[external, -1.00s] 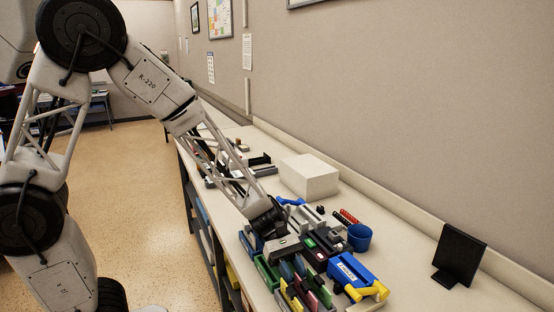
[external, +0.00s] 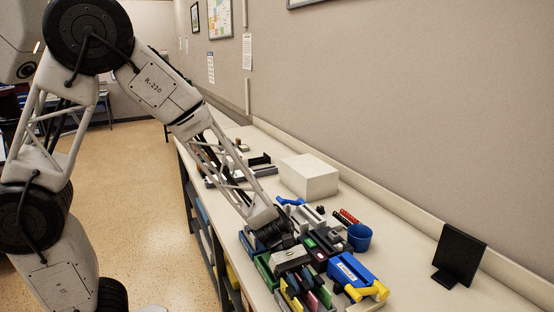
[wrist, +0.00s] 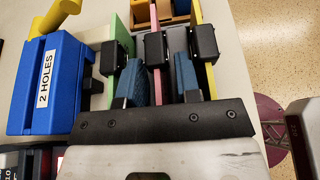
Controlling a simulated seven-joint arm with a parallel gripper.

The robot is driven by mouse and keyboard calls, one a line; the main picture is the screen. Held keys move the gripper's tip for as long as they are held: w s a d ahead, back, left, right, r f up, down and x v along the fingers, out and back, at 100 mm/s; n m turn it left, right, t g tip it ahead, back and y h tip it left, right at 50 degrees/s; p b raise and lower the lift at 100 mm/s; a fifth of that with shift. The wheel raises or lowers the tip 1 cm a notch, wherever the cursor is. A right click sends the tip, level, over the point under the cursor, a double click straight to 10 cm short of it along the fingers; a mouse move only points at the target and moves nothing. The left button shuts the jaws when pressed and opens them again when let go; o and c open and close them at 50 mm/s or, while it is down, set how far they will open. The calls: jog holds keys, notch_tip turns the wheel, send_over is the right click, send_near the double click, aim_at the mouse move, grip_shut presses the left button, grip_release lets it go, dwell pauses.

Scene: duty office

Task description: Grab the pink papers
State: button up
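The pink papers (wrist: 156,82) show in the wrist view as a thin upright pink sheet with a black clip-like block (wrist: 155,46) on it. They stand between a green panel (wrist: 123,20) on the left and a yellow panel (wrist: 197,14) on the right. My gripper (wrist: 158,62) is open, with one blue-grey finger on each side of the pink sheet and visible gaps between. In the external view my gripper (external: 304,275) is low over the coloured panels, and a pink piece (external: 311,301) shows just below it. The sheet's lower part is hidden.
A blue hole punch (wrist: 48,85) marked "2 HOLES" with a yellow handle stands close on the left in the wrist view. A blue cup (external: 360,238), white box (external: 309,176) and black stand (external: 459,256) are on the table. Floor (wrist: 270,40) lies beyond the table's edge.

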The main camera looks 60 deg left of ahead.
aim_at(301, 280)
grip_shut()
jog(key=shift+r, duration=0.1)
jog(key=shift+r, duration=4.95)
